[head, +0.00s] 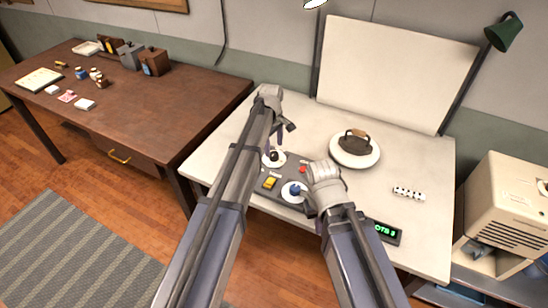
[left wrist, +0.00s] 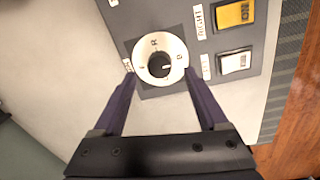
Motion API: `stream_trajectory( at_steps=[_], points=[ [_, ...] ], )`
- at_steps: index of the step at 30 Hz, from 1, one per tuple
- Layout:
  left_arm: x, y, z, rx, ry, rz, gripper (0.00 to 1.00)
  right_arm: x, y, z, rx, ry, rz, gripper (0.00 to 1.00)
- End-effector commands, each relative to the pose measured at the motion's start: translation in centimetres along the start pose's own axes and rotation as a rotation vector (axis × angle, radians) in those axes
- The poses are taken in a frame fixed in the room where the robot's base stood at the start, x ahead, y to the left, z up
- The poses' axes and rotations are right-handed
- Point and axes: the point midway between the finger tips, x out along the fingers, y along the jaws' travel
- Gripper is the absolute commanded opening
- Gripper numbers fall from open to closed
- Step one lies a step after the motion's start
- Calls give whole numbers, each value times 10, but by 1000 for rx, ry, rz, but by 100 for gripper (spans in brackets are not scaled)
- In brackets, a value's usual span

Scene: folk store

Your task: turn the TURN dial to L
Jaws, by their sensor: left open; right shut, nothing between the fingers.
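The dial (left wrist: 151,80) is a white disc with a black round knob (left wrist: 159,64) on a dark grey panel. Its face has an R at the top of the picture and another letter at the right; a small white mark on the knob faces right. My left gripper (left wrist: 160,76) is open, with one finger on each side of the dial; contact cannot be told. In the head view the dial (head: 279,161) is partly hidden by my left gripper (head: 279,140). My right gripper (head: 309,202) is shut and empty beside a blue knob (head: 294,190), its fingers mostly hidden.
The panel (head: 266,197) also carries a yellow switch (left wrist: 234,15), a white switch (left wrist: 234,62) and a red button (head: 303,169). A plate with an iron-like object (head: 355,143) stands behind. A green-lit display (head: 385,232) lies at the front right.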

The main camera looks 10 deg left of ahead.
Motion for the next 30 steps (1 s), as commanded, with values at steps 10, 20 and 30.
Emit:
stream_trajectory(
  at_steps=[10,20,30],
  points=[
    [41,0,0,0,0,0,76,41,-4,-2,0,0,0,0],
    [41,0,0,0,0,0,75,41,-4,-2,0,0,0,0],
    [41,0,0,0,0,0,37,41,-4,-2,0,0,0,0]
  ],
)
